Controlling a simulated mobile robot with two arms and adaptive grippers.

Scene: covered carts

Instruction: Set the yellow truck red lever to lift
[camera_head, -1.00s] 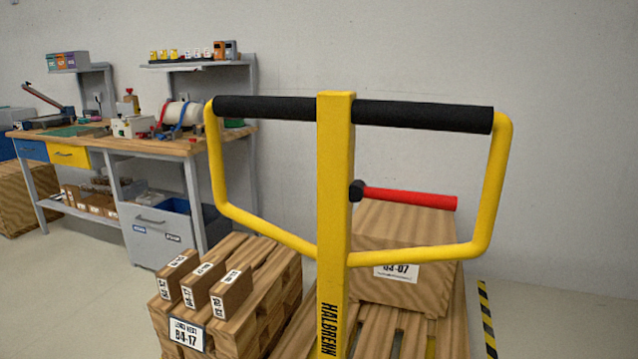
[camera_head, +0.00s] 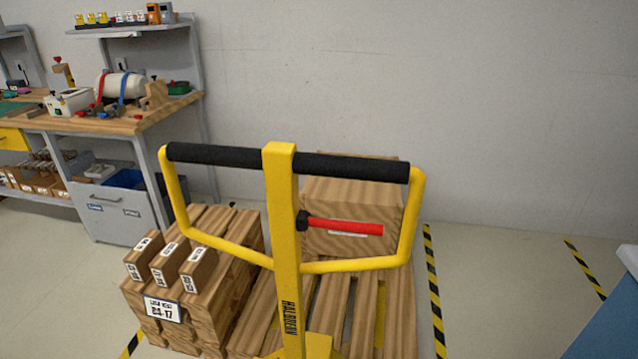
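The yellow truck's handle (camera_head: 284,240) stands upright near the middle of the head view, with a yellow loop and a black grip bar (camera_head: 350,167) across its top. The red lever (camera_head: 345,227) sticks out to the right from a black pivot (camera_head: 303,221) on the post, inside the loop. It lies nearly level, its tip a little lower than the pivot. Neither of my grippers shows in the head view.
A wooden crate (camera_head: 330,190) sits on a pallet (camera_head: 335,310) behind the handle. Stacked wooden blocks (camera_head: 215,290) with a label stand at left. A workbench (camera_head: 150,122) is at the back left. Floor at right is open between striped tapes (camera_head: 433,280); a blue surface (camera_head: 612,330) is at the lower right.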

